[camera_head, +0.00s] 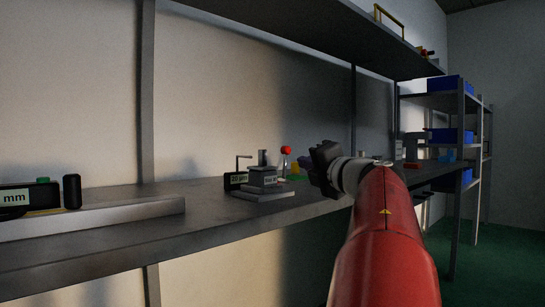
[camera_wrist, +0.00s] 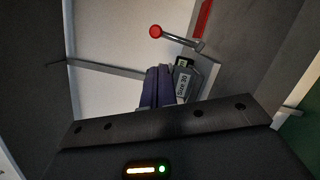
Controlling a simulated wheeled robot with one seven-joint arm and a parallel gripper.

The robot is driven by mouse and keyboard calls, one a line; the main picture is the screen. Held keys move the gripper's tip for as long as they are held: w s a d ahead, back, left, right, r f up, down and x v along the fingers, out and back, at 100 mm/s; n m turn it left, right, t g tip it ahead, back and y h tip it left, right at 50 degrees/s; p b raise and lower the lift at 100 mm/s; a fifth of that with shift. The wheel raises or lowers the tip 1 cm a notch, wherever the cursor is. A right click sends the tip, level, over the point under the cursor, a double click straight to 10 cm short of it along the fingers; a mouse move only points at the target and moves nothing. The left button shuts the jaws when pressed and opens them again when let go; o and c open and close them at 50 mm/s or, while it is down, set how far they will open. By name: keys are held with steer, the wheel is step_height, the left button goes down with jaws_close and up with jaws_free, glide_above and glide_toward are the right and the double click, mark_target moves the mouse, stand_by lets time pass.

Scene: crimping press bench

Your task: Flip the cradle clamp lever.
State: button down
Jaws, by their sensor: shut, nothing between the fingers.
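A lever with a red ball knob (camera_head: 286,150) stands up at the right side of a small grey fixture (camera_head: 264,178) on the bench. In the wrist view the red knob (camera_wrist: 156,31) is at the end of a short metal rod, beyond my fingers. The labelled fixture (camera_wrist: 186,82) shows just right of the fingertips and is partly hidden by them. My gripper (camera_head: 320,165) is right of the fixture in the head view, shut and empty. Its dark fingers (camera_wrist: 157,86) lie together in the wrist view, apart from the knob.
The grey bench (camera_head: 110,238) runs along the wall. A long metal block with a black display unit (camera_head: 25,197) sits at the left. A shelf (camera_head: 300,32) overhangs the bench. A rack with blue bins (camera_head: 450,136) stands at the right. The bench between block and fixture is clear.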

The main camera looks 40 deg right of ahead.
mark_target(285, 155)
steer(key=w, duration=0.3)
steer(key=w+d, duration=0.1)
steer(key=w, duration=0.2)
steer(key=w+r+p, duration=0.1)
steer(key=w, duration=0.2)
steer(key=shift+w+d, duration=0.2)
steer(key=shift+w, duration=0.15)
steer(key=shift+r, duration=0.15)
steer(key=shift+d+r+p, duration=0.1)
steer(key=shift+p, duration=0.5)
steer(key=shift+m, duration=0.4)
